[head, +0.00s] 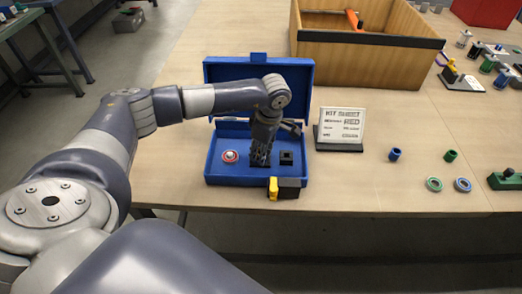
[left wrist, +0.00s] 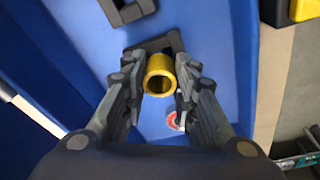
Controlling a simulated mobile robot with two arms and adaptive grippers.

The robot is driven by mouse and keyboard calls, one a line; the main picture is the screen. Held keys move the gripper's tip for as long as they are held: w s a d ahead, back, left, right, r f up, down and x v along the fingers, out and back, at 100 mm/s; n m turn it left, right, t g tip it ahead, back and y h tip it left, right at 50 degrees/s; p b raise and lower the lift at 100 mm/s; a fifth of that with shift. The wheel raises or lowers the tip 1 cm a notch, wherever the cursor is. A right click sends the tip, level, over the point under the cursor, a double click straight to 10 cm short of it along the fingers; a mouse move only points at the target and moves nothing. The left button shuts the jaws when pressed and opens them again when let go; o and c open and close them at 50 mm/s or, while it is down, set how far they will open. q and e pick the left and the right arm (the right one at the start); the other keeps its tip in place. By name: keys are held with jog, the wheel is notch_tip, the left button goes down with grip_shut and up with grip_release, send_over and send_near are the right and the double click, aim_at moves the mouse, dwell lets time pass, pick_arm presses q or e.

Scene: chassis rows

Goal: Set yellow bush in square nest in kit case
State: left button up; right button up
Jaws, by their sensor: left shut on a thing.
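The blue kit case (head: 214,172) stands open on the table, its lid raised at the back. My left gripper (head: 260,163) points down inside it. In the left wrist view my left gripper (left wrist: 158,82) is shut on the yellow bush (left wrist: 158,64), a short hollow cylinder with its opening facing the camera. A black square-edged nest (left wrist: 172,40) shows just beyond the bush, partly hidden by it. I cannot tell whether the bush touches the nest. The bush is hidden in the head view. My right gripper is not in view.
A black block (head: 286,158) is right of the gripper in the case; a red-and-white round piece (head: 230,156) is left. A yellow-and-black latch piece (head: 273,188) is at the front. A sign (head: 340,128), blue bush (head: 395,154) and green bush (head: 450,155) stand to the right.

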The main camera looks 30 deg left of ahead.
pick_arm(q)
jog(key=shift+s+f, duration=0.1)
jog(key=shift+f, duration=0.2)
jog(key=shift+s+d+f+b, duration=0.1)
jog(key=shift+s+f+b, duration=0.15)
jog(key=shift+b, duration=0.05)
jog(key=o, duration=0.8)
jog(key=shift+f, duration=0.1)
jog(key=shift+o, duration=0.2)
jog(key=shift+w+f, duration=0.1)
notch_tip(320, 180, up, 12)
jog(key=d, duration=0.1)
jog(key=shift+w+d+r, duration=0.2)
jog(key=shift+d+r, duration=0.05)
